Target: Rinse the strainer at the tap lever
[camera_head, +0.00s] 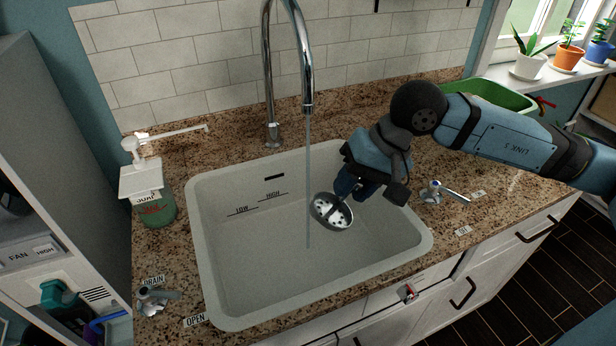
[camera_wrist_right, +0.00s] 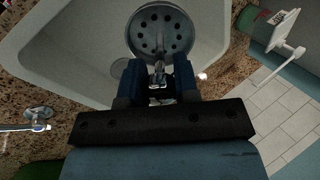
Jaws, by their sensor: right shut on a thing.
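The strainer (camera_head: 331,211) is a small round metal cup with dark holes, held tilted inside the pale sink (camera_head: 215,295). My right gripper (camera_head: 354,186) is shut on its stem; in the wrist view the strainer (camera_wrist_right: 161,32) sits beyond the fingers (camera_wrist_right: 158,78). The tall chrome faucet (camera_head: 307,60) pours a thin stream of water (camera_head: 308,160). The stream runs close by the strainer's left rim and reaches lower into the sink; I cannot tell whether they touch. The tap lever (camera_head: 440,191) is on the counter right of the sink, its handle pointing right. My left gripper is not in view.
A soap dispenser (camera_head: 152,195) stands left of the sink. A drain lever (camera_head: 155,297) sits at the front left. A green tub (camera_head: 495,95) is behind my right arm, and potted plants (camera_head: 530,62) line the windowsill. The granite counter (camera_head: 270,165) surrounds the sink.

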